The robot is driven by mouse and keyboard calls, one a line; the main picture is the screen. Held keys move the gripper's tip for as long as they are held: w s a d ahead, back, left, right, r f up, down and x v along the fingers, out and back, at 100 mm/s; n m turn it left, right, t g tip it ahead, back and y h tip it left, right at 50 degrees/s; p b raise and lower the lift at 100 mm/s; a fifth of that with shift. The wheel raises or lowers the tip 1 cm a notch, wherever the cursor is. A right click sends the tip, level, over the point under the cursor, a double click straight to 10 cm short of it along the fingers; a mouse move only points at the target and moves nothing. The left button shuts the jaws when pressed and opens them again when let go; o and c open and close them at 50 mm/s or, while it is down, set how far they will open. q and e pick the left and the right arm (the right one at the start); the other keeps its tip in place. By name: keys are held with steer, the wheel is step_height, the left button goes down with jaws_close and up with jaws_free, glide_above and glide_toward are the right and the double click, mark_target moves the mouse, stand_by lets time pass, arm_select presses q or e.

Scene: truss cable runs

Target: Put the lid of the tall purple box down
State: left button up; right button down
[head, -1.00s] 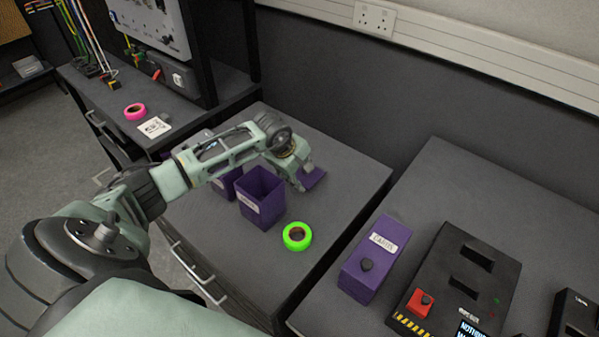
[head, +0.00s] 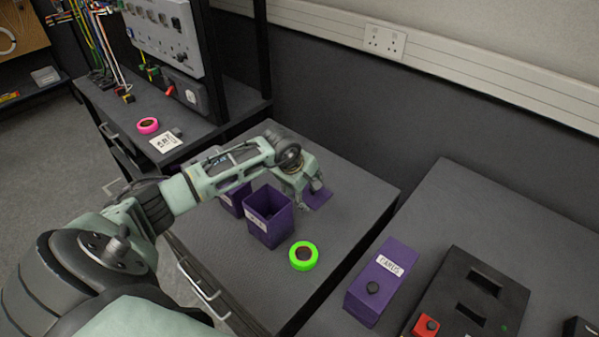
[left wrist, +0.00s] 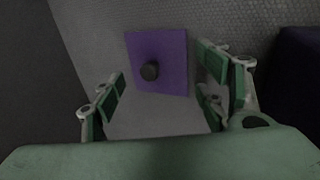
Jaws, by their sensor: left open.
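The tall purple box (head: 268,226) stands on the grey worktop, its top open. Its flat purple lid (head: 319,198) lies on the worktop behind and to the right of it, partly hidden by my left gripper (head: 304,192). In the left wrist view the lid (left wrist: 172,72) is a flat purple square with a round black knob (left wrist: 149,71), on the grey surface. My left gripper (left wrist: 168,95) is open, its fingers spread on either side of the view, apart from the knob and holding nothing. My right gripper is not in view.
A green tape roll (head: 303,255) lies in front of the lid. Another purple box (head: 234,199) stands behind the tall one, partly hidden by my arm. A labelled purple box (head: 365,302) and a black slotted unit (head: 465,322) are on the right bench. The worktop right of the lid is clear.

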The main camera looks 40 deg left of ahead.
arm_select(q)
steer(key=b+v, duration=0.2)
steer(key=v, duration=0.9)
steer(key=shift+r+b, duration=0.2)
steer(key=shift+b, duration=0.1)
steer(key=shift+r, duration=0.1)
